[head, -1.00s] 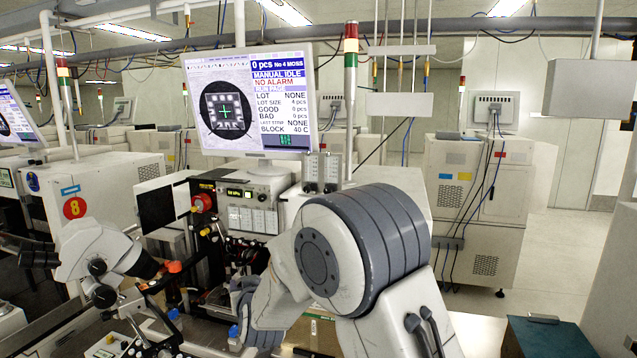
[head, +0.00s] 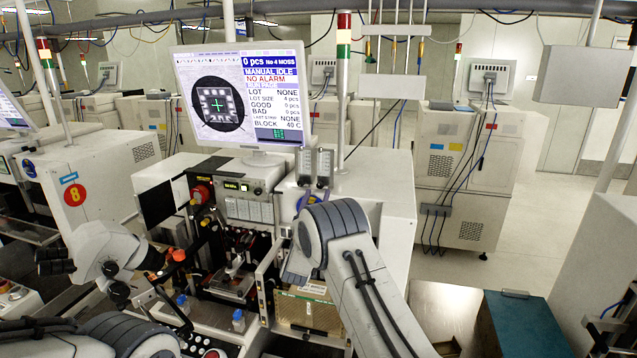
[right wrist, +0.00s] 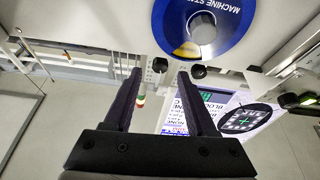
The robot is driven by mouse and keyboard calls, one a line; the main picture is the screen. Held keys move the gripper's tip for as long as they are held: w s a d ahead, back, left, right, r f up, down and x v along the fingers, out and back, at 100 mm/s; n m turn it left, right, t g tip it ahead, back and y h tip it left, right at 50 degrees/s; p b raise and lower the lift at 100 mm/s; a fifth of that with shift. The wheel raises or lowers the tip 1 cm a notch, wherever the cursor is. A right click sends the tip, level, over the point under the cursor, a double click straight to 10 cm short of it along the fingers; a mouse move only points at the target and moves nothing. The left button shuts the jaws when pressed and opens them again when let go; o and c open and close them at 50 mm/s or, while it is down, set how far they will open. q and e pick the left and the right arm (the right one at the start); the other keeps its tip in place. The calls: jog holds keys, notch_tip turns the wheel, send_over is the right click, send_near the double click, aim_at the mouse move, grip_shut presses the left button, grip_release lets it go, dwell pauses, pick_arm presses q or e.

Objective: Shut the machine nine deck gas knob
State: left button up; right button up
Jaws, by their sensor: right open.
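Two small black knobs show at the feet of the twin gas meters (head: 322,166) on the machine's front; I cannot tell which is the deck gas knob. In the right wrist view, which is upside down, one black knob (right wrist: 160,65) lies between the fingertip lines and the other black knob (right wrist: 198,71) is near the right-hand fingertip. My right gripper (right wrist: 160,74) is open and empty, pointing at this panel. My left gripper is out of view.
A blue round label with a grey round part (right wrist: 202,28) is close to the fingers. The monitor (head: 245,98) stands above the machine. A microscope (head: 100,250) is at left, and a teal box (head: 515,325) at lower right. Open floor lies at right.

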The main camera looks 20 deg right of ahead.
aim_at(320, 186)
jog(key=shift+p+x, duration=0.5)
jog(key=shift+x, duration=1)
grip_shut()
jog(key=m+b, duration=0.1)
jog(key=b, duration=0.2)
jog(key=m+g+h+b, duration=0.1)
jog(key=m+b, duration=0.1)
jog(key=b, duration=0.1)
jog(key=m+h+b, duration=0.1)
jog(key=m+b, duration=0.1)
jog(key=b, duration=0.1)
jog(key=shift+a+f+g, duration=0.1)
jog(key=shift+f+g, duration=0.2)
jog(key=shift+r+m+h+b, duration=0.25)
jog(key=shift+m+b, duration=0.25)
jog(key=shift+b, duration=0.25)
jog(key=shift+r, duration=0.1)
grip_release()
